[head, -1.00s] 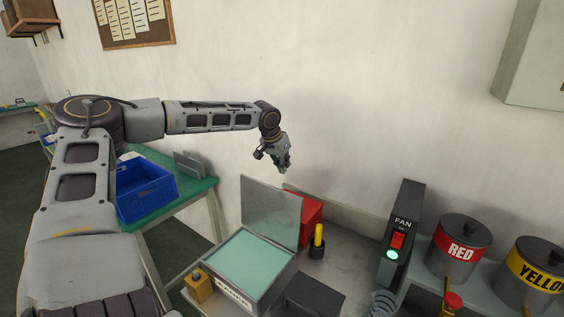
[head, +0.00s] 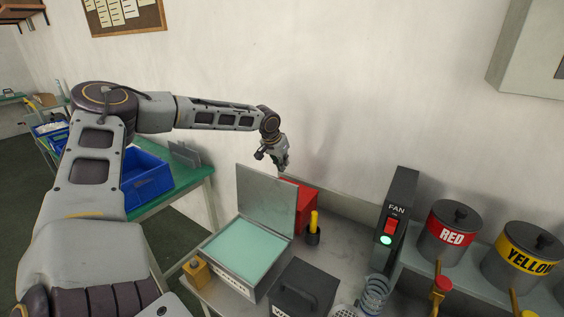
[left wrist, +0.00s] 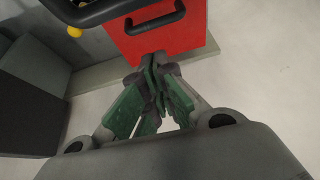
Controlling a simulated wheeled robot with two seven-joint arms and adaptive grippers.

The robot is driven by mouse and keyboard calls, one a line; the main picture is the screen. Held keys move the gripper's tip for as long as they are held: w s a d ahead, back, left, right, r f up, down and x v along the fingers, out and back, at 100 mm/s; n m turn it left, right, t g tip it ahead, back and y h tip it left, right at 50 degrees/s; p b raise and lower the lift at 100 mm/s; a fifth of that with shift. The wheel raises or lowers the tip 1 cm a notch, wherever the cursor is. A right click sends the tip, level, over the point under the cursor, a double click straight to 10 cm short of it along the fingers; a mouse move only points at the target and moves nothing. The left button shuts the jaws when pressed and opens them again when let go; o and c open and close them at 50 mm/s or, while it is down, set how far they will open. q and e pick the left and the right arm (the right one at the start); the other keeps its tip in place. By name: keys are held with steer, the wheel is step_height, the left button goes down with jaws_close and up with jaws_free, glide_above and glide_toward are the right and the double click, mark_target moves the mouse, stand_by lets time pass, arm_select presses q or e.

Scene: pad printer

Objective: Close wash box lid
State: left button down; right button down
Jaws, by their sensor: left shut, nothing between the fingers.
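A grey open box with pale green contents (head: 243,254) stands on the bench, and I take it to be the wash box; its front label is too small to read. Its grey metal lid (head: 264,205) stands upright at the back edge, open. My left gripper (head: 283,165) is shut and empty, above and behind the lid's top right corner in the head view, apart from it. In the left wrist view its closed fingers (left wrist: 156,75) overlap the lower edge of a red box. A dark panel (left wrist: 28,95) shows at left; I cannot tell if it is the lid.
The red box (head: 299,201) stands behind the lid, with a yellow-handled tool in a black cup (head: 313,234) beside it. A dark lidded box (head: 302,287) is at front right, a yellow block (head: 196,270) at left. The fan switch box (head: 396,220) stands further right.

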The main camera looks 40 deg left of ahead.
arm_select(q)
steer(key=shift+s+d+f+p, duration=0.1)
steer(key=shift+s+p, duration=0.25)
steer(key=shift+s, duration=0.65)
steer(key=shift+s+d+f+p, duration=0.1)
steer(key=shift+s+p, duration=0.2)
steer(key=shift+s, duration=0.65)
steer(key=shift+a+r, duration=0.1)
